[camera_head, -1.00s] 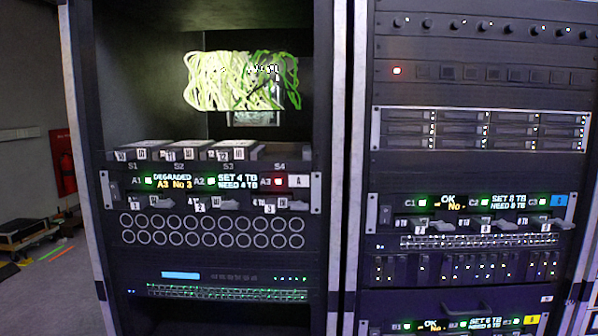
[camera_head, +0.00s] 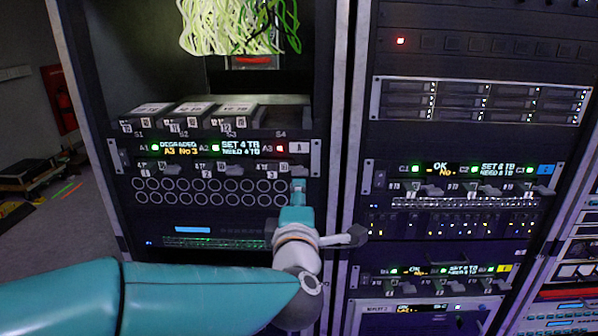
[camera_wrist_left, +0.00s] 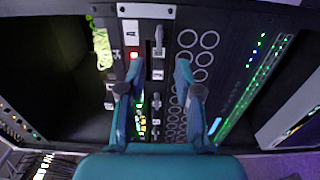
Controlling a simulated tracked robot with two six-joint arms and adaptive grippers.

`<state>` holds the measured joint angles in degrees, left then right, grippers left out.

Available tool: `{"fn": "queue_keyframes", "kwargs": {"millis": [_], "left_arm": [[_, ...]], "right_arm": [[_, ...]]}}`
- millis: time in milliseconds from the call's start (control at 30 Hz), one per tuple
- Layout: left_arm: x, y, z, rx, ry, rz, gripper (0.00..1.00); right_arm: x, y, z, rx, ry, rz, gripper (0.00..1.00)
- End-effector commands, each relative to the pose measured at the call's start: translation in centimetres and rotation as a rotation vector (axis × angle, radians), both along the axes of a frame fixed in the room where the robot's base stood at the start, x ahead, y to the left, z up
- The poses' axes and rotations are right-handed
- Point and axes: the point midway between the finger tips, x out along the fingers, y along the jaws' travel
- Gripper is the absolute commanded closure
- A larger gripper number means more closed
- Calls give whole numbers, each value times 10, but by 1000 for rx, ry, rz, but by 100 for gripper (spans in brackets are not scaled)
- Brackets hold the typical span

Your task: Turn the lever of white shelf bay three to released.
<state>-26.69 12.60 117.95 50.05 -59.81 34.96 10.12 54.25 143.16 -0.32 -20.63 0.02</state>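The white shelf (camera_head: 230,158) carries a white A label (camera_head: 298,148) at its right end. Its bay three has a red light (camera_head: 281,148), and its display reads "DEGRADED A3 No 3". The grey lever of bay three (camera_head: 299,171) sits below that light, pointing right like its neighbours. It also shows in the left wrist view (camera_wrist_left: 158,42). My left gripper (camera_head: 298,188) is just below this lever in the head view. In the left wrist view its fingers (camera_wrist_left: 159,64) are apart with nothing held, the lever beyond their tips. My right gripper is not in view.
Below the shelf is a panel of round holes (camera_head: 200,190). Above it several drives lie on a tray (camera_head: 275,112), under hanging pale cables (camera_head: 235,25). A metal rack post (camera_head: 343,150) stands right of the shelf, with another rack beyond.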

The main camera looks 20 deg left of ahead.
Motion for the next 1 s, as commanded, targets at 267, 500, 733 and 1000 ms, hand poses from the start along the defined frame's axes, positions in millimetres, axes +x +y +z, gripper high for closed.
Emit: {"fn": "queue_keyframes", "kwargs": {"millis": [267, 500, 733, 1000], "left_arm": [[56, 17, 1, 1, 2, 3, 66], [82, 24, 0, 2, 2, 1, 66], [87, 26, 0, 1, 1, 1, 66], [87, 26, 0, 2, 2, 1, 86]], "right_arm": [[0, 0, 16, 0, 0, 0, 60], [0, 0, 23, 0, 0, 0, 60], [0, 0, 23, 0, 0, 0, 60], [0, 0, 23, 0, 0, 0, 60]]}}
